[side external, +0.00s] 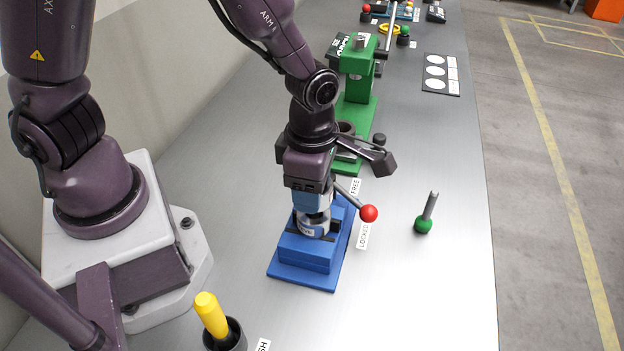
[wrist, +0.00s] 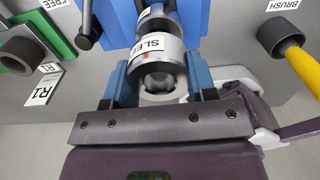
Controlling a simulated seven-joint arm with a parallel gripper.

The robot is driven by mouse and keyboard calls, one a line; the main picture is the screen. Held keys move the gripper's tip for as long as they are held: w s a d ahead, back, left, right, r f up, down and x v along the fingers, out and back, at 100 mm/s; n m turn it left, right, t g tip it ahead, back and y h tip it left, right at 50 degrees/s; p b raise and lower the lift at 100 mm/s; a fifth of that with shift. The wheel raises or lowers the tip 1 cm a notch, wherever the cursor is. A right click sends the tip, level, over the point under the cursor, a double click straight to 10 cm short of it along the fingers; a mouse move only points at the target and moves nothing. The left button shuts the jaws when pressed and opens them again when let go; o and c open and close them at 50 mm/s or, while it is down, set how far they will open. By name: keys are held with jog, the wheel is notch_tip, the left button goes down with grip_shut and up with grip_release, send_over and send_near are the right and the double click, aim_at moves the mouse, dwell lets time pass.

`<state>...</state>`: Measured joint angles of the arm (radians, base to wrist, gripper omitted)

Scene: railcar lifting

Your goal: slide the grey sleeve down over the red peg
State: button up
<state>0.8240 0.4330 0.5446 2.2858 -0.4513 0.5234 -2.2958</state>
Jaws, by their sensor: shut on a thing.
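My gripper (side external: 313,205) points down above the blue fixture (side external: 303,254) and is shut on the grey sleeve (side external: 313,223). In the wrist view the sleeve (wrist: 158,58) is a pale ring with a partly readable "SLEE" label, held between the two blue fingers of my gripper (wrist: 160,75). The sleeve stands at the fixture's upper slot; I cannot tell whether it touches the fixture (wrist: 185,12). No red peg can be made out; the sleeve and fingers cover the spot in the side view. A small red mark shows on the sleeve's label.
A red-balled lever (side external: 369,213) sticks out right of the fixture, between FREE and LOCKED labels. A green press (side external: 358,75) stands behind. A yellow-handled brush (side external: 210,313) sits in a cup in front.

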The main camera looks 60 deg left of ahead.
jog(key=shift+f, duration=1.45)
dwell(0.7)
jog(key=o, duration=1.2)
jog(key=shift+r, duration=0.1)
